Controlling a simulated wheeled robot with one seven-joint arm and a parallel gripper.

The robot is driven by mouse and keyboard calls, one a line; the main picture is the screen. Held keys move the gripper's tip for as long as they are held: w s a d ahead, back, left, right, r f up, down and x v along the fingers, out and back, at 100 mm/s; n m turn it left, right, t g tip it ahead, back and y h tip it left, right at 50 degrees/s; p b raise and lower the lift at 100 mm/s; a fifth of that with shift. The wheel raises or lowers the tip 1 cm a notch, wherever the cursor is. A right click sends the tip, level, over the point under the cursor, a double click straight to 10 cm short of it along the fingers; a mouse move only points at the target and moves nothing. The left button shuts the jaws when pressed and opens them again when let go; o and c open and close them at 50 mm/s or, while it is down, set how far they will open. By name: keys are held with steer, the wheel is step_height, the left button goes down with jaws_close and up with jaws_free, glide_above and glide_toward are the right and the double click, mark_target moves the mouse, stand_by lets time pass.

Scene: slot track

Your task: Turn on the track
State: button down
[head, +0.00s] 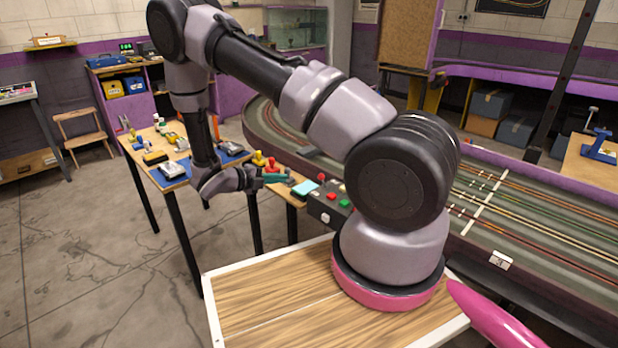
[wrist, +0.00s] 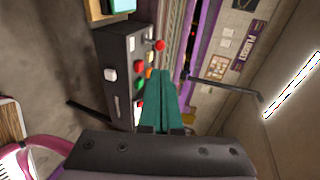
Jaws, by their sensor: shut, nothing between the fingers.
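The slot track (head: 530,222) runs along the right side and curves round at the back. A dark control box (head: 322,207) stands beside its edge, with red and green buttons on top and a white knob on its front. In the wrist view the control box (wrist: 118,90) is left of my fingers, with a red-tipped lever (wrist: 159,46), a red button (wrist: 139,66), a green button (wrist: 140,83) and a white knob (wrist: 110,74). My gripper (head: 284,178), with teal fingers (wrist: 165,76), is shut and empty. It is apart from the box, just left of it in the head view.
A workbench (head: 157,177) with tools and a blue mat stands to the left under my arm. A light-blue pad (head: 304,188) lies beside the control box. A wooden tabletop with a white rim (head: 212,316) is at the front. Open floor lies to the left.

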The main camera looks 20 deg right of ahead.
mark_target(319, 176)
steer(key=x, duration=1.4)
